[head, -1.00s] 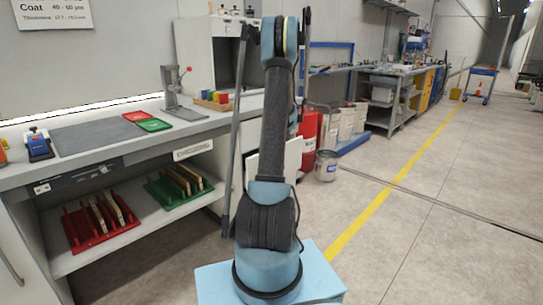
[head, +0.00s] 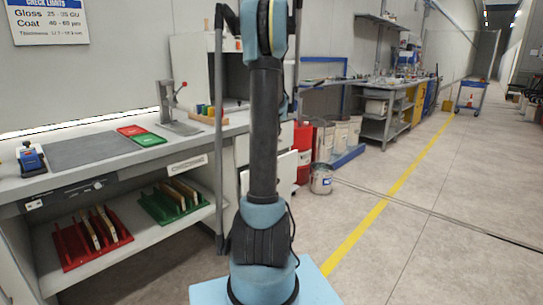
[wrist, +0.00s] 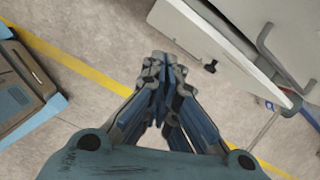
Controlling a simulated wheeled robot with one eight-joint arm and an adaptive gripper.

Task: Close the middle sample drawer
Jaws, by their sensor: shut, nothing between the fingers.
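In the head view a white drawer front (head: 284,176) juts out from the bench's cabinet, partly hidden behind my arm. In the wrist view a white panel (wrist: 195,35) with a small black knob-like part runs along the upper right, and a white front with a grey bar handle (wrist: 267,44) is beside it. I cannot tell for sure which of these is the middle sample drawer. My gripper (wrist: 162,62) is shut and empty above the floor, left of the white panel and apart from it in the picture. It is not visible in the head view.
A metal can (head: 321,180) stands on the floor near the drawer, with a red drum (head: 302,153) behind it. The bench shelf holds a red rack (head: 72,252) and a green rack (head: 160,213). The floor right of the yellow line (head: 372,220) is clear.

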